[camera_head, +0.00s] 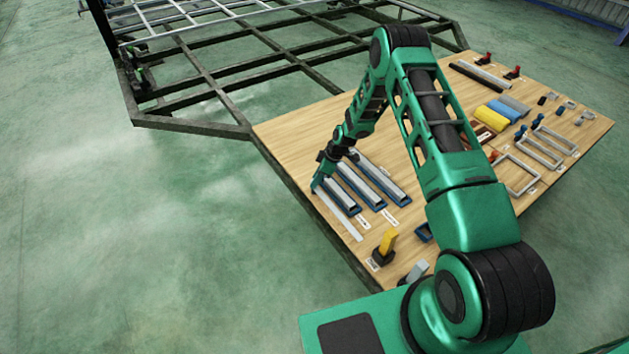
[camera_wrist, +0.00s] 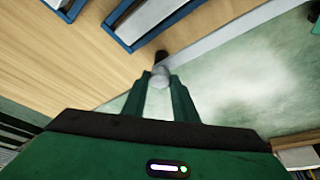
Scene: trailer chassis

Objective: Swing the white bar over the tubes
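The white bar (camera_head: 339,216) lies flat along the near-left edge of the wooden board, beside the tubes and not over them. In the wrist view the bar (camera_wrist: 228,38) runs from near my fingertips to the upper right. My gripper (camera_wrist: 161,77) is at the bar's far end, with a pale round knob (camera_wrist: 160,72) filling the gap between its fingertips. I cannot tell whether the fingers press on it. A dark post shows just beyond the knob. The pale tubes (camera_head: 345,191) lie in blue holders (camera_head: 333,202) to the bar's right; part of them shows in the wrist view (camera_wrist: 150,15).
The wooden board (camera_head: 300,130) also carries a yellow block (camera_head: 388,242) on a black base, yellow and blue cylinders (camera_head: 492,117) and grey frames (camera_head: 537,151). A dark metal chassis frame (camera_head: 190,127) stands behind. Green floor lies left of the board.

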